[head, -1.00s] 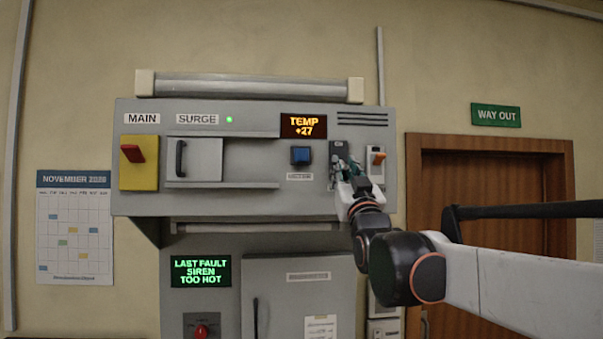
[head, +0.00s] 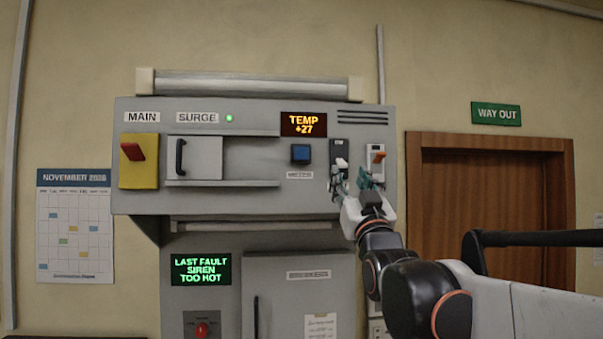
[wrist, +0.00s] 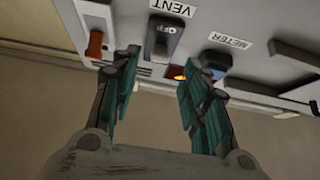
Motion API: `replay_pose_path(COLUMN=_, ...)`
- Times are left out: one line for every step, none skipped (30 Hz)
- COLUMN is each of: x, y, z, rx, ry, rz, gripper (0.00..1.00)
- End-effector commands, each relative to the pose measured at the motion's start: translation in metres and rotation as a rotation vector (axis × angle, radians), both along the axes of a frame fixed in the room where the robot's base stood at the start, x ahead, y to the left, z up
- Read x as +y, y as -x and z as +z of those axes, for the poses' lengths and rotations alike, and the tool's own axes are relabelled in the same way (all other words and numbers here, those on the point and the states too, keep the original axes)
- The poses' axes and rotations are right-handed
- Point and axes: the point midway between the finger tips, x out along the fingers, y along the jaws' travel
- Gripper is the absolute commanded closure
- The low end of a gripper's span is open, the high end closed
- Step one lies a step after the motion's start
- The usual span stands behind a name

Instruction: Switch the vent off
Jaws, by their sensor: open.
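The vent switch (head: 339,152) is a dark upright plate with a pale tip low on it, on the console's right part. In the wrist view the switch (wrist: 162,40) sits under a VENT label (wrist: 172,7), and lettering that looks like OFF shows on it. My gripper (head: 356,178) is open and empty, just below and to the right of the switch in the head view. In the wrist view its two fingers (wrist: 162,62) are spread, one either side of the switch's line, apparently apart from it. I cannot tell the exact depth gap.
An orange-red switch (head: 378,157) is close on the right, and a blue meter button (head: 301,154) on the left. A MAIN red handle (head: 132,152) and a sliding cover (head: 198,158) are further left. A wooden door (head: 480,200) stands right.

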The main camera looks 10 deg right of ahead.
Motion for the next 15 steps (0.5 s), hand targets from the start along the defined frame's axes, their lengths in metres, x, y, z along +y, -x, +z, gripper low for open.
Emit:
replay_pose_path(x=0.000, y=0.010, z=-0.007, rx=0.000, ry=0.000, rz=0.000, gripper=0.58)
replay_pose_path(x=0.000, y=0.015, z=-0.010, rx=0.000, ry=0.000, rz=0.000, gripper=0.58)
replay_pose_path(x=0.000, y=0.021, z=-0.015, rx=0.000, ry=0.000, rz=0.000, gripper=0.58)
replay_pose_path(x=0.000, y=0.026, z=-0.018, rx=0.000, ry=0.000, rz=0.000, gripper=0.58)
replay_pose_path(x=0.000, y=0.031, z=-0.021, rx=0.000, ry=0.000, rz=0.000, gripper=0.58)
replay_pose_path(x=0.000, y=0.036, z=-0.024, rx=0.000, ry=0.000, rz=0.000, gripper=0.58)
replay_pose_path(x=0.000, y=0.039, z=-0.027, rx=0.000, ry=0.000, rz=0.000, gripper=0.58)
replay_pose_path(x=0.000, y=0.043, z=-0.029, rx=0.000, ry=0.000, rz=0.000, gripper=0.58)
replay_pose_path(x=0.000, y=0.046, z=-0.032, rx=0.000, ry=0.000, rz=0.000, gripper=0.58)
replay_pose_path(x=0.000, y=0.049, z=-0.034, rx=0.000, ry=0.000, rz=0.000, gripper=0.58)
replay_pose_path(x=0.000, y=0.051, z=-0.035, rx=0.000, ry=0.000, rz=0.000, gripper=0.58)
replay_pose_path(x=0.000, y=0.053, z=-0.037, rx=0.000, ry=0.000, rz=0.000, gripper=0.58)
replay_pose_path(x=0.000, y=0.054, z=-0.037, rx=0.000, ry=0.000, rz=0.000, gripper=0.58)
replay_pose_path(x=0.000, y=0.055, z=-0.038, rx=0.000, ry=0.000, rz=0.000, gripper=0.58)
replay_pose_path(x=0.000, y=0.056, z=-0.039, rx=0.000, ry=0.000, rz=0.000, gripper=0.58)
